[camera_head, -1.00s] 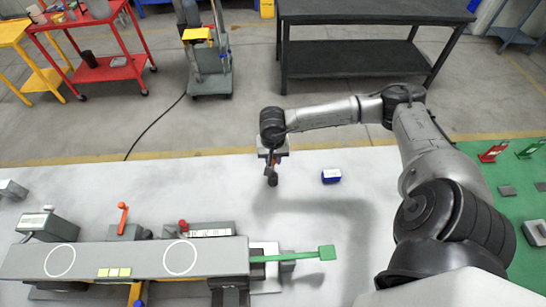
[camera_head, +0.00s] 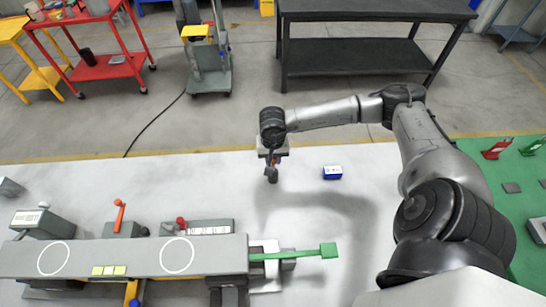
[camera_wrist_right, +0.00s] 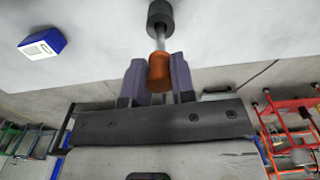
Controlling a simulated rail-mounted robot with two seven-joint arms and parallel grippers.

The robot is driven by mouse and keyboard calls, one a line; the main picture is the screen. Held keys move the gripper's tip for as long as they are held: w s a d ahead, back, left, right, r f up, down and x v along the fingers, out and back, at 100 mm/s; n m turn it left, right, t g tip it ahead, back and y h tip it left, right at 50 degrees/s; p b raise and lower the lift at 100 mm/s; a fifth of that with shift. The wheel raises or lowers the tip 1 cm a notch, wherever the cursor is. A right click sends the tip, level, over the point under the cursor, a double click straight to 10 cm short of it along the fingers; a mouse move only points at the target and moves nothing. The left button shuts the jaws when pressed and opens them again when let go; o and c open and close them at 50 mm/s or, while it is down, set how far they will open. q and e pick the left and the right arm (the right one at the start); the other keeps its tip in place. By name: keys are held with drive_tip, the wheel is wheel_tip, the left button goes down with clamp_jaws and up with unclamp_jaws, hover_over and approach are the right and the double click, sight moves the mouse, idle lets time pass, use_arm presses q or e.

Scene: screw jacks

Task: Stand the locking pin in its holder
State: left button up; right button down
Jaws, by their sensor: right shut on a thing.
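My right gripper (camera_head: 271,163) is in front of the robot, over the back middle of the white table. In the right wrist view, its two purple-grey fingers (camera_wrist_right: 158,80) are shut on the orange grip of the locking pin (camera_wrist_right: 160,72). A thin metal shaft runs from the grip to a dark cylinder (camera_wrist_right: 160,16) at its far end. This dark cylinder (camera_head: 272,178) also shows below the gripper in the head view. I cannot tell whether it is the holder or part of the pin, or whether it touches the table. My left gripper is not in view.
A blue box with a white top (camera_head: 332,173) stands right of the gripper. A long grey fixture (camera_head: 215,258) with a green handle (camera_head: 328,250) fills the front left. A green mat (camera_head: 500,170) lies at the right. White table around the gripper is clear.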

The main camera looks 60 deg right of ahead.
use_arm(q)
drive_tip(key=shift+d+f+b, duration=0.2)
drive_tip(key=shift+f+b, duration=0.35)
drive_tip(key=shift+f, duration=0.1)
use_arm(e)
drive_tip(key=shift+f, duration=0.65)
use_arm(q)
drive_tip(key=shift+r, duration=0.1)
use_arm(e)
drive_tip(key=c, duration=1)
unclamp_jaws()
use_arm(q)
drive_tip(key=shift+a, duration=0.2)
use_arm(e)
drive_tip(key=shift+o, duration=0.7)
drive_tip(key=shift+r, duration=0.1)
use_arm(q)
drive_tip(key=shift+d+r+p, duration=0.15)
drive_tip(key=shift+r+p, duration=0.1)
drive_tip(key=shift+p, duration=0.05)
use_arm(e)
wheel_tip(320, 180, up, 14)
